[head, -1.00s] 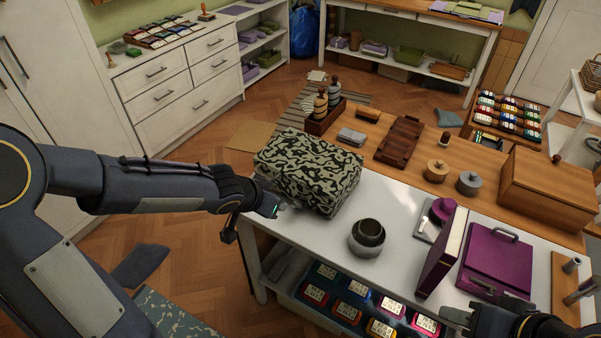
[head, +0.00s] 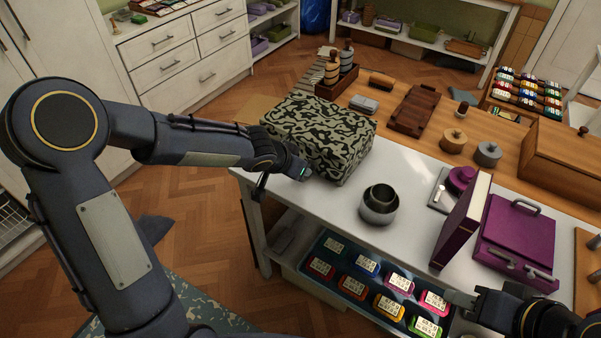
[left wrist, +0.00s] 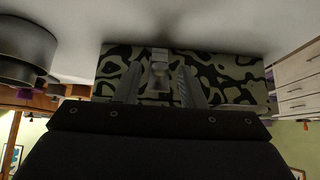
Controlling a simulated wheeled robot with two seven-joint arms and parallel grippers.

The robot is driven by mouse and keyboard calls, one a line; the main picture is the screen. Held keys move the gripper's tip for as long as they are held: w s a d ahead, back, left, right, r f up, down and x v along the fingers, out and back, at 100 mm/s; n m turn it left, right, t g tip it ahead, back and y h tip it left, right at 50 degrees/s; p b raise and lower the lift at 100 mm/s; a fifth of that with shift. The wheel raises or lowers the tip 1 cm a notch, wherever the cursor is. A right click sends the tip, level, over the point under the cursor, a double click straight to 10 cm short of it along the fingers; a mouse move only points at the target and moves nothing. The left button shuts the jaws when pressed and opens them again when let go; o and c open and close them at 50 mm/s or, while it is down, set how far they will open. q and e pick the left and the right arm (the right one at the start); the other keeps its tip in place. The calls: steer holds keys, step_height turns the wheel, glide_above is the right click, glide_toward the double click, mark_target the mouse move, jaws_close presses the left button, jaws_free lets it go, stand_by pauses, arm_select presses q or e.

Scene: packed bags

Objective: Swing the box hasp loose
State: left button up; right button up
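The box (head: 318,137) has a black and pale green camouflage pattern and sits closed at the left end of the white table. Its near face also shows in the left wrist view (left wrist: 235,85), with a small metal hasp (left wrist: 159,72) at its middle. My left gripper (head: 301,173) is at that near face. In the left wrist view its two fingers (left wrist: 160,86) stand apart, one on each side of the hasp. Whether they touch it I cannot tell. My right gripper (head: 458,298) is at the table's front edge, far from the box; its finger gap is unclear.
Nested grey bowls (head: 379,204) stand right of the box. Further right are an upright purple panel (head: 462,222) and a purple case (head: 516,240). A bottle caddy (head: 337,82) stands behind the box. Colourful labelled packs (head: 366,266) fill a tray on the shelf below.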

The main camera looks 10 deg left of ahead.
arm_select(q)
steer(key=shift+c, duration=0.3)
steer(key=c, duration=0.7)
steer(key=shift+o, duration=0.2)
steer(key=shift+s+f+b, duration=0.25)
steer(key=shift+f+b, duration=0.25)
steer(key=shift+b, duration=0.05)
steer(key=shift+a+f, duration=0.1)
steer(key=shift+f, duration=0.05)
steer(key=o, duration=0.9)
steer(key=shift+c, duration=0.2)
steer(key=shift+r, duration=0.3)
